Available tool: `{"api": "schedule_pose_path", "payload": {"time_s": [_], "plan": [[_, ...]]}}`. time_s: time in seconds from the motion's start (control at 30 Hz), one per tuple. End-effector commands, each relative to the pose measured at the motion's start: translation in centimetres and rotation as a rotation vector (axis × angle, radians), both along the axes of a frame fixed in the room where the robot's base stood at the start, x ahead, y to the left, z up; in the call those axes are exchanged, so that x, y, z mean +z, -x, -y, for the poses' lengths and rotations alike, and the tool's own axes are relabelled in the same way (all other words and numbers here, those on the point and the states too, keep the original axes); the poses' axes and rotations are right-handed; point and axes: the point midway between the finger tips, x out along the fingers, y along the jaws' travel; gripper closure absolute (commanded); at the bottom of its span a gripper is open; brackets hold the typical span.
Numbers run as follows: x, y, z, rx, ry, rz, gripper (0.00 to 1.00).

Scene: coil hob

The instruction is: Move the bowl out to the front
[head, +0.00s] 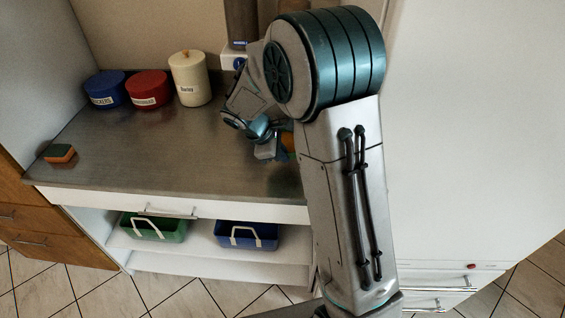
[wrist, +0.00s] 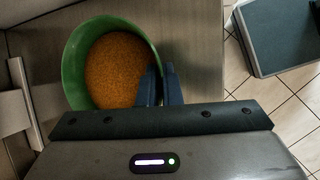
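A green bowl (wrist: 72,62) with orange-brown grainy contents (wrist: 118,70) shows in the wrist view, upright on the grey counter. My gripper (wrist: 160,84) is at the bowl's right rim, one dark blue finger inside and the other outside. The fingers are close together with the rim between them, and they look shut on it. In the head view my gripper (head: 265,150) is low over the counter (head: 190,140), near its right part. My arm hides most of the bowl there; only an orange patch shows beside the gripper.
Blue (head: 107,90), red (head: 150,89) and cream (head: 190,80) canisters stand at the back left. A green and orange sponge (head: 60,153) lies at the front left. Baskets, green (head: 155,229) and blue (head: 246,236), sit on the shelf below. A white panel (head: 470,120) rises right.

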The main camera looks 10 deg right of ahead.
Motion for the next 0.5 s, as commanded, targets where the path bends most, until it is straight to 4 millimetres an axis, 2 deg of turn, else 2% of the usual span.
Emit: {"api": "schedule_pose_path", "payload": {"time_s": [0.5], "plan": [[-5.5,0.0,0.2,-0.002,0.001,-0.001,1.00]]}}
